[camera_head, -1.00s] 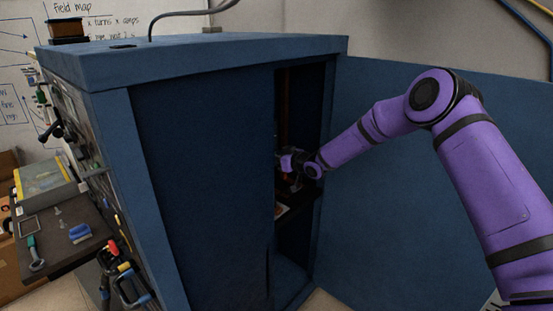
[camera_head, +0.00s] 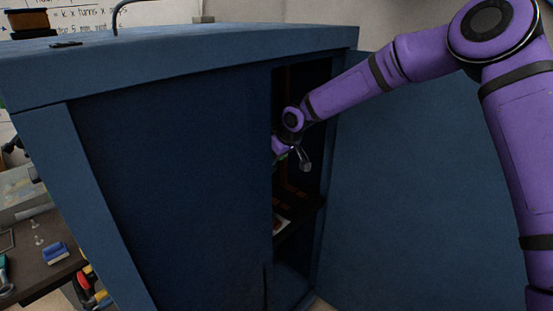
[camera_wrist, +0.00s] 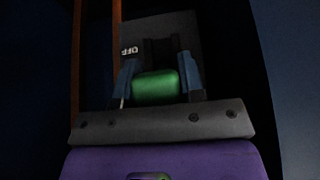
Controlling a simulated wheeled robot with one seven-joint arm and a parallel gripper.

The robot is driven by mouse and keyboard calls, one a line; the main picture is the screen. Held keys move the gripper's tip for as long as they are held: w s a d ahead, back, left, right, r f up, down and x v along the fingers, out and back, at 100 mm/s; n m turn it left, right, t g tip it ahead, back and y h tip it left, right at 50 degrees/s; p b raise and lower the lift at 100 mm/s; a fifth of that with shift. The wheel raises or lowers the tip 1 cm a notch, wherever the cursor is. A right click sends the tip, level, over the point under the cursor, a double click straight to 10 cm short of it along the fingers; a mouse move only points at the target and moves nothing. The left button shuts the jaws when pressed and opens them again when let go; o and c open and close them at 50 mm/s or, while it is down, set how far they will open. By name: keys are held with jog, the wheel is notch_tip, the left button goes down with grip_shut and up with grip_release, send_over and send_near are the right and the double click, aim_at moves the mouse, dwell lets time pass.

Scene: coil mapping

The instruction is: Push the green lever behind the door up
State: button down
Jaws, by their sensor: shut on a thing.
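The green lever (camera_wrist: 156,88) shows in the wrist view as a rounded green handle in front of a dark grey plate (camera_wrist: 182,28) marked "OFF". My gripper (camera_wrist: 158,76) has its two blue fingers on either side of the lever and is shut on it. The cabinet door (camera_head: 420,190) stands open on the right. The lever's base is hidden in the wrist view.
The blue cabinet (camera_head: 170,180) fills the middle, with a closed dark panel left of the narrow opening. A dark shelf (camera_head: 298,212) lies inside, below my gripper. Orange-brown upright bars (camera_wrist: 116,50) stand left of the lever. A side shelf (camera_head: 50,275) with tools sits at the left.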

jog(key=shift+w+a+r+g+h, duration=0.15)
jog(key=shift+r+g+h, duration=0.25)
jog(key=shift+g+h, duration=0.25)
jog(key=c, duration=0.7)
grip_release()
jog(key=shift+r, duration=0.1)
jog(key=v, duration=0.7)
jog(key=shift+r, duration=0.15)
